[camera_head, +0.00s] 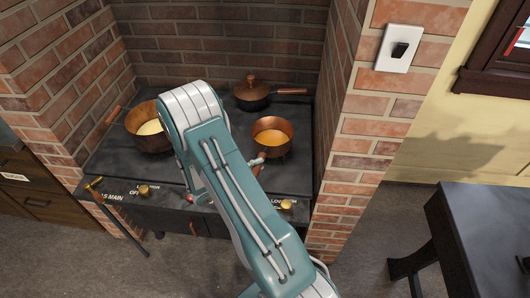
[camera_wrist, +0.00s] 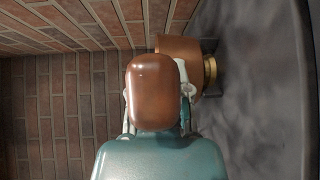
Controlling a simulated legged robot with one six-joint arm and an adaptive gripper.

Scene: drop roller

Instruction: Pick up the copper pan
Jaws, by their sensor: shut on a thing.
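The copper pan (camera_head: 284,150) with orange contents is at the right side of the dark stove top. Its handle points toward the front, to my gripper (camera_head: 257,163). In the wrist view the rounded copper handle end (camera_wrist: 152,92) is large between the fingers of my gripper (camera_wrist: 158,95), and part of the pan body (camera_wrist: 180,47) shows beyond it. My gripper is shut on the handle. My arm hides part of the stove. I cannot tell whether the pan's base touches the stove top.
Another copper pan (camera_head: 147,142) with pale yellow contents stands at the left of the stove top (camera_head: 100,160). A lidded pan (camera_head: 252,97) stands at the back. Brick walls enclose the stove on the left, back and right (camera_head: 345,130). A dark table (camera_head: 480,215) stands at right.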

